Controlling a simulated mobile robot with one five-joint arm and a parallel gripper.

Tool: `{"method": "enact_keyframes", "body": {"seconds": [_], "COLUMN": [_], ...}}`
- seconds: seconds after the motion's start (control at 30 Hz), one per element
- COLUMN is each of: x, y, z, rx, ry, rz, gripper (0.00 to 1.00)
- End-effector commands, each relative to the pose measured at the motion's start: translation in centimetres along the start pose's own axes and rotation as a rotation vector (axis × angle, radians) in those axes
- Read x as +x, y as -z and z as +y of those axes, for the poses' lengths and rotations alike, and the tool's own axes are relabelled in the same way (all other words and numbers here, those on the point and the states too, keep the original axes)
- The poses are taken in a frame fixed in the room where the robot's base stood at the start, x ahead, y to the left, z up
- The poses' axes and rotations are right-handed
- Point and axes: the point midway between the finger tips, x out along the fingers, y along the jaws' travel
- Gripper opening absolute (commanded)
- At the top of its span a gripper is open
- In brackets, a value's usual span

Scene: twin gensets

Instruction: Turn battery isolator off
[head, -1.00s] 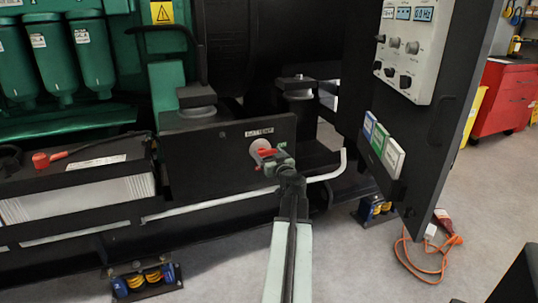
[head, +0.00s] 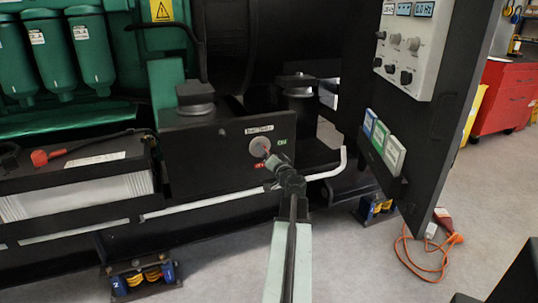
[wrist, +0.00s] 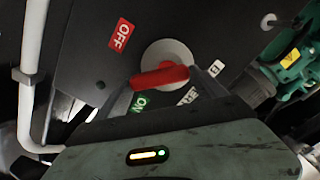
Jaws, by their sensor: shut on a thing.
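The battery isolator has a round pale plate (head: 259,146) on the black panel below the green housing. Its red handle (wrist: 160,78) crosses the plate in the wrist view. My gripper (wrist: 165,84) is shut on this handle, with a dark finger at each end of it. In the head view my gripper (head: 272,157) reaches up to the plate from below right and covers part of the handle. The red OFF label (wrist: 121,34) is upper left of the plate in the wrist view. The green ON label (wrist: 138,103) is below it, partly hidden by my gripper.
A battery (head: 75,185) with a red terminal cap stands at the left. A white pipe (head: 325,174) runs below the panel. An open cabinet door (head: 425,130) with a control box stands at the right. An orange cable (head: 428,263) lies on the floor.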

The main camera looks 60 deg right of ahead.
Motion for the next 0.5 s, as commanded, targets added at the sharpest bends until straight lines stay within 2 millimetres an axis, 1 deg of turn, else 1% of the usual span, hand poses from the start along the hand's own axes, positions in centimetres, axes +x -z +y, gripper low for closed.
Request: {"method": "enact_keyframes", "body": {"seconds": [0.03,0.5], "x": [-0.16,-0.16], "y": [0.01,-0.59], "z": [0.3,0.38], "rx": [0.039,0.477], "ry": [-0.005,-0.005], "rz": [0.003,0.006], "gripper": [0.4,0.4]}}
